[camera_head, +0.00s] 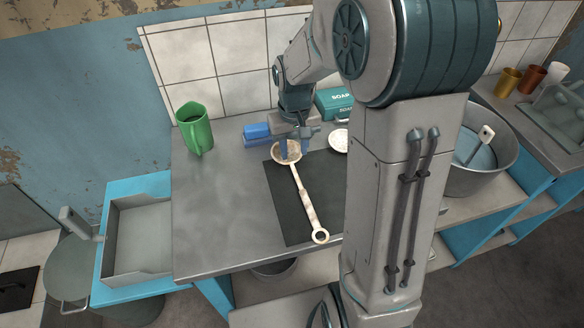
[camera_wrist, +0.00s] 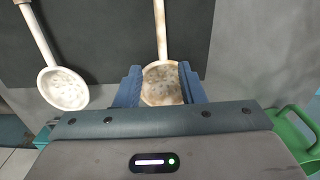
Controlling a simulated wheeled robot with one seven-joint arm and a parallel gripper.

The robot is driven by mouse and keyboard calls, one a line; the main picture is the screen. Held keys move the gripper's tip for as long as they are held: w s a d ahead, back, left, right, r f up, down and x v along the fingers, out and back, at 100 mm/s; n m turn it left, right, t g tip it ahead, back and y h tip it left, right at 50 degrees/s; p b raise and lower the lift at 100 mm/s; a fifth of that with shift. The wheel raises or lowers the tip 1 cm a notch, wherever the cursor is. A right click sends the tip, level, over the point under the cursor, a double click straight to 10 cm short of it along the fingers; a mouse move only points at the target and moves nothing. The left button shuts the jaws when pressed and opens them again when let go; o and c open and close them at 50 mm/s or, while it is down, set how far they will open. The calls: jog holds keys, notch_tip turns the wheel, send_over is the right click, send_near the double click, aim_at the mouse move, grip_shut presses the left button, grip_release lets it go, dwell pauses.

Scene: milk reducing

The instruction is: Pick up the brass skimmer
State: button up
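The brass skimmer (camera_head: 307,203) lies on the dark mat (camera_head: 329,187), its round bowl toward the wall and its ringed handle end toward the front. Its bowl, tan and stained, also shows in the wrist view (camera_wrist: 161,84), between my two blue fingers. My gripper (camera_head: 294,149) points down at the bowl with its fingers apart; I cannot tell whether they touch it. A paler, whitish skimmer (camera_wrist: 63,88) lies to the left in the wrist view; in the head view only its bowl (camera_head: 339,140) shows beside my arm, the rest hidden.
A green jug (camera_head: 195,128) stands at the back left. A blue block (camera_head: 257,133) and a teal soap box (camera_head: 334,102) are near the gripper by the tiled wall. A large metal pot (camera_head: 487,150) is right of my arm. The counter's left front is clear.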

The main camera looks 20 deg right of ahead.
aim_at(293, 166)
jog(key=shift+s+a+f, duration=0.1)
jog(key=shift+a+f, duration=0.05)
jog(key=shift+f, duration=2.6)
grip_shut()
